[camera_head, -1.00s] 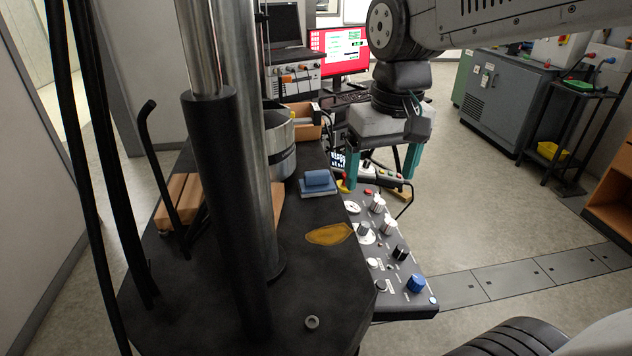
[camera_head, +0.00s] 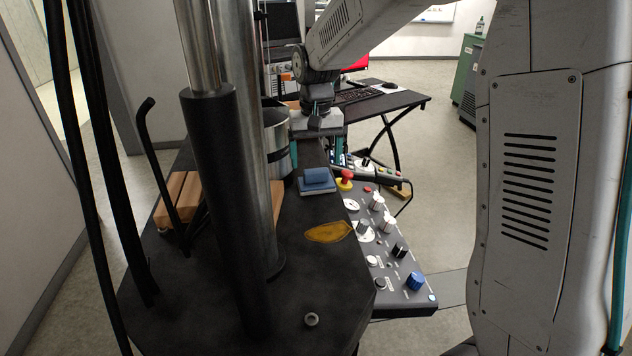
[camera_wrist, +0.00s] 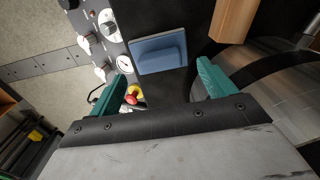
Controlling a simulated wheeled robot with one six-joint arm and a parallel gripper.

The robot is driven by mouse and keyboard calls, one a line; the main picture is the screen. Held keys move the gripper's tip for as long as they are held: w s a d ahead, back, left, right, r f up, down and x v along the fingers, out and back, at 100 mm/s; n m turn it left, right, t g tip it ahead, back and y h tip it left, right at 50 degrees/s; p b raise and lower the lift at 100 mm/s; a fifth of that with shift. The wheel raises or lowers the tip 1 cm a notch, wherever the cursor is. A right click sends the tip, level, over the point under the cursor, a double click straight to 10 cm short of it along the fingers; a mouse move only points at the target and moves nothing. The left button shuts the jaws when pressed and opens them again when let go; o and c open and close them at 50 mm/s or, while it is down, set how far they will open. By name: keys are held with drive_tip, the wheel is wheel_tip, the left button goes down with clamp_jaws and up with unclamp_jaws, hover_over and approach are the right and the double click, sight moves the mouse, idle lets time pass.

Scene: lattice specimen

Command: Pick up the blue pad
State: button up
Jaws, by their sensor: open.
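The blue pad (camera_head: 317,181) lies on the black bench top (camera_head: 290,297), a flat pad with a smaller raised block on it. It stands near the right edge, in front of a metal cylinder. In the wrist view the blue pad (camera_wrist: 159,53) is upper centre, ahead of and between the fingers. My gripper (camera_wrist: 164,85) is open, with teal fingers apart and nothing between them.
A control panel (camera_head: 385,245) with knobs and a red button (camera_head: 346,175) borders the bench's right side. Thick metal columns (camera_head: 235,160) rise at left of the pad. Wooden blocks (camera_head: 180,200) lie at left. The bench right of the columns is mostly clear.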

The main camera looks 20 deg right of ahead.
sight(316, 169)
wheel_tip(316, 169, down, 5)
drive_tip(key=shift+r, duration=0.2)
drive_tip(key=shift+c, duration=0.3)
drive_tip(key=c, duration=1)
drive_tip(key=shift+r, duration=0.1)
drive_tip(key=shift+r, duration=0.5)
drive_tip(key=r, duration=0.1)
drive_tip(key=s+r, duration=0.1)
drive_tip(key=shift+r, duration=0.3)
drive_tip(key=s, duration=0.5)
drive_tip(key=s+d+r, duration=0.1)
drive_tip(key=s, duration=0.9)
drive_tip(key=shift+d+r, duration=0.15)
drive_tip(key=shift+d, duration=0.05)
